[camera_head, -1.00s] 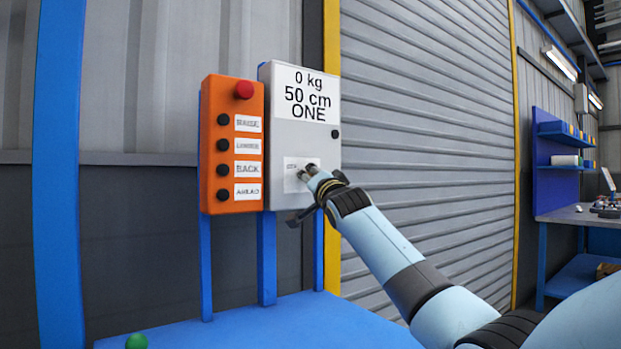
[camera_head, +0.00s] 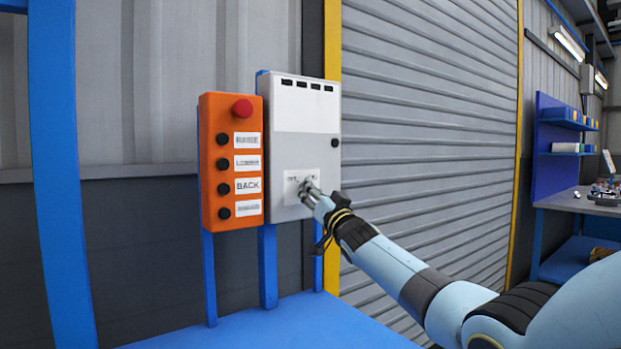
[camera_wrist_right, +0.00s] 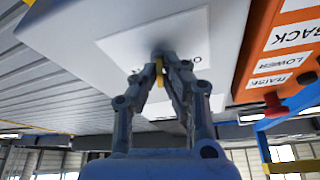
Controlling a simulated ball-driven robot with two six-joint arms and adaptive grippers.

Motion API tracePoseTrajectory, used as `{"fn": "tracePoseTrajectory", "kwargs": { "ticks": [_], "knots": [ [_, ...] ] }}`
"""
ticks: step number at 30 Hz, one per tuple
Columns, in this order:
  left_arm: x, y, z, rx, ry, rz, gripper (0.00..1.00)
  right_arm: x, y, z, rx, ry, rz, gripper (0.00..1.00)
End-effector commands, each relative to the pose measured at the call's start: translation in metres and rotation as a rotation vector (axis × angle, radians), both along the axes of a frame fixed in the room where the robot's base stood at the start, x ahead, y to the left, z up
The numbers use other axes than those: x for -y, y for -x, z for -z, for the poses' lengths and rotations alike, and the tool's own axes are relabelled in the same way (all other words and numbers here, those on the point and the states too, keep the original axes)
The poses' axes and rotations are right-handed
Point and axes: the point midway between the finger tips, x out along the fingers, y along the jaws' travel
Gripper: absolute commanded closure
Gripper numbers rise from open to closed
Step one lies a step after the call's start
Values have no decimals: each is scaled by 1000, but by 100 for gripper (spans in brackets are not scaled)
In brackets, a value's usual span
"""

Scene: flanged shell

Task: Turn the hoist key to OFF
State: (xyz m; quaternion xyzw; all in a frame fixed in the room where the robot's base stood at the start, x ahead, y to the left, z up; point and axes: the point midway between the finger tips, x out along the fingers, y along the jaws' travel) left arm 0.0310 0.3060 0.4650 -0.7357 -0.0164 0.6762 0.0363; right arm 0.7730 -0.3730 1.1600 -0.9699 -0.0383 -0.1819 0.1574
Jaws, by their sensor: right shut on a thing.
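The grey control box (camera_head: 290,150) hangs on blue posts in front of the wall. Its white upper panel (camera_head: 303,112) shows only a row of small dark marks at the top. The white key label (camera_head: 290,190) sits low on the box front, partly covered by my right gripper (camera_head: 308,187). In the right wrist view, the gripper's fingers are closed around the yellow key (camera_wrist_right: 159,75) at the box face. The key's pointing direction and most of the label text are hidden or too small to read. My left gripper is out of view.
An orange button box (camera_head: 231,215) with a red knob (camera_head: 242,109) and several black buttons is just left of the grey box. A blue table (camera_head: 265,325) lies below. A grey roller shutter (camera_head: 430,120) is behind on the right.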

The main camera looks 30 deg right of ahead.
Motion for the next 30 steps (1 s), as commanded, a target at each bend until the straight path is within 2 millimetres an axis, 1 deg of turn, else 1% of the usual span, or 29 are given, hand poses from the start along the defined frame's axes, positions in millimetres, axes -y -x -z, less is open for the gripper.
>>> {"fn": "tracePoseTrajectory", "kwargs": {
  "ticks": [5,18,30],
  "knots": [
    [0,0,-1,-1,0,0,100,2,-1,-1,25,168,0,100],
    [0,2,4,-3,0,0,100,4,-1,0,83,582,0,100],
    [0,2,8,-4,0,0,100,5,-1,-1,128,903,0,100]
  ]
}}
